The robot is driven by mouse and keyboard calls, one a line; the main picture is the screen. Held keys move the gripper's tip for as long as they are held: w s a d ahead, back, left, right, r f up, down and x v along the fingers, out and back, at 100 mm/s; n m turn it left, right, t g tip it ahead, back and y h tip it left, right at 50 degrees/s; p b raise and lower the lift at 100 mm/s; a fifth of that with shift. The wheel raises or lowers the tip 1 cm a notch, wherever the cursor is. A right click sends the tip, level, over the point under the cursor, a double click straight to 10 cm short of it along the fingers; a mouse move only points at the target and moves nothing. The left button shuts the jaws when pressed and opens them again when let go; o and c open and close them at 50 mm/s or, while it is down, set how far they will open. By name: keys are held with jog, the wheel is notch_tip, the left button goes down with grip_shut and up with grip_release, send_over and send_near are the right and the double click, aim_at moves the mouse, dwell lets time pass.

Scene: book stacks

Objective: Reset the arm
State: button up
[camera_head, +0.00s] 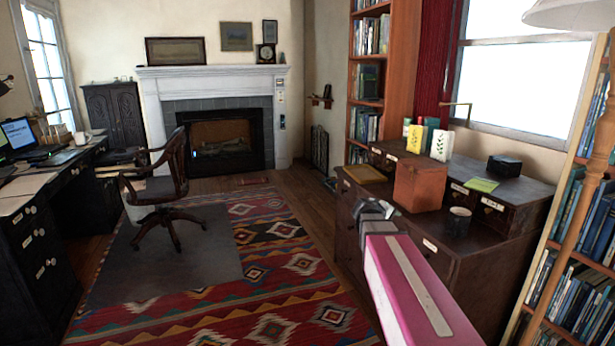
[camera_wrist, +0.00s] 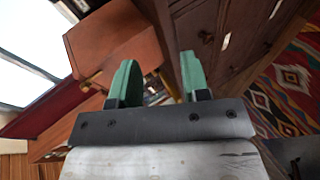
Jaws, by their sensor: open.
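My gripper (camera_head: 375,209) is at the end of my pink and white arm, beside the front of the dark wooden cabinet (camera_head: 455,265) in the head view. In the wrist view, the green fingers of my gripper (camera_wrist: 158,62) stand apart, with nothing held between them. A reddish-brown box (camera_head: 420,184) on the cabinet is just behind my gripper in the head view. The box also shows at the upper left of the wrist view (camera_wrist: 112,38). My arm hides part of the cabinet front.
A bookcase (camera_head: 575,240) stands at right. A chair (camera_head: 165,180) and desk (camera_head: 40,250) are at left. The patterned rug (camera_head: 270,270) is mostly clear.

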jog(key=s+a+f+m+g+y, duration=0.2)
jog(key=s+a+f+y, duration=0.3)
jog(key=s+f, duration=0.5)
jog(key=s+a+f+m+g+y, duration=0.2)
jog(key=s+a+f+g+y, duration=0.3)
jog(key=s+a+f, duration=0.4)
jog(key=shift+s+f+m+y, duration=0.3)
jog(key=shift+s+f, duration=0.4)
jog(key=shift+s, duration=0.15)
